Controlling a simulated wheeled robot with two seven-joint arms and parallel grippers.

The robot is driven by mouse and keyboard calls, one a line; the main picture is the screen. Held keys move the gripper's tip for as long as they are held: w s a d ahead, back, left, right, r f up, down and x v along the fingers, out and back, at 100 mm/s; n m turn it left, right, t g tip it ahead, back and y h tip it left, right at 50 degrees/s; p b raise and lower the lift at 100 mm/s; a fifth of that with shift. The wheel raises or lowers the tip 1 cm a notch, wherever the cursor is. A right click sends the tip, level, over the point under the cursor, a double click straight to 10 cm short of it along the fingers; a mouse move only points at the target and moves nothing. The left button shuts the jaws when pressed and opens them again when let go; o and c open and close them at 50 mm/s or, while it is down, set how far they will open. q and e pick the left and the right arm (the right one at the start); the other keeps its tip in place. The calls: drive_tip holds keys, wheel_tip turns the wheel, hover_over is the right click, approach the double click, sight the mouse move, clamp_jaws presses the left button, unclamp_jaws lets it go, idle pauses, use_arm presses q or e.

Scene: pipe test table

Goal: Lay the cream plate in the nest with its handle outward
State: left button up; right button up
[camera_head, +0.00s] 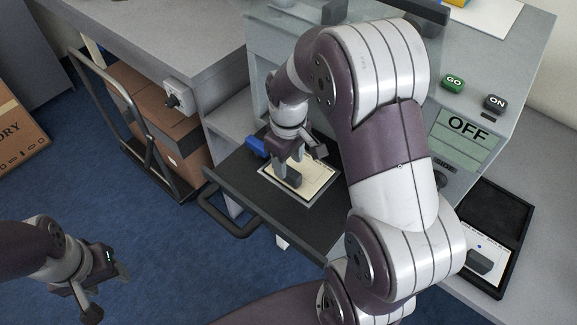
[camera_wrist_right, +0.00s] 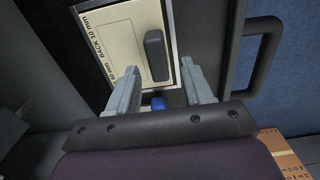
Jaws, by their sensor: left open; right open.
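The cream plate (camera_head: 315,175) lies inside a pale grey border, apparently the nest (camera_head: 318,203), on the black drawer (camera_head: 250,190). Its dark handle bar (camera_head: 289,178) is on the side toward the drawer pull. In the right wrist view the plate (camera_wrist_right: 122,35) carries printed text, and its handle bar (camera_wrist_right: 155,55) shows between my fingertips. My right gripper (camera_head: 294,165) is open over the plate, its fingers (camera_wrist_right: 160,72) on either side of the bar and apart from it. I cannot tell whether the plate sits fully flat. My left gripper (camera_head: 108,285) is open and empty, low at the left.
The drawer pull (camera_head: 228,213) juts out at the front. A blue block (camera_head: 256,147) is at the drawer's back left. A black case (camera_head: 515,220) with a white plate (camera_head: 488,248) lies at the right. The panel display (camera_head: 467,130) reads OFF. A cart (camera_head: 150,150) holds boxes.

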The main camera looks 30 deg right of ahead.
wheel_tip(320, 180, up, 8)
drive_tip(key=p, duration=0.1)
drive_tip(key=s+a+f+m+t, duration=0.1)
drive_tip(key=s+a+f+m, duration=0.3)
drive_tip(key=s, duration=0.5)
drive_tip(key=shift+a+f, duration=0.65)
drive_tip(key=shift+f, duration=0.2)
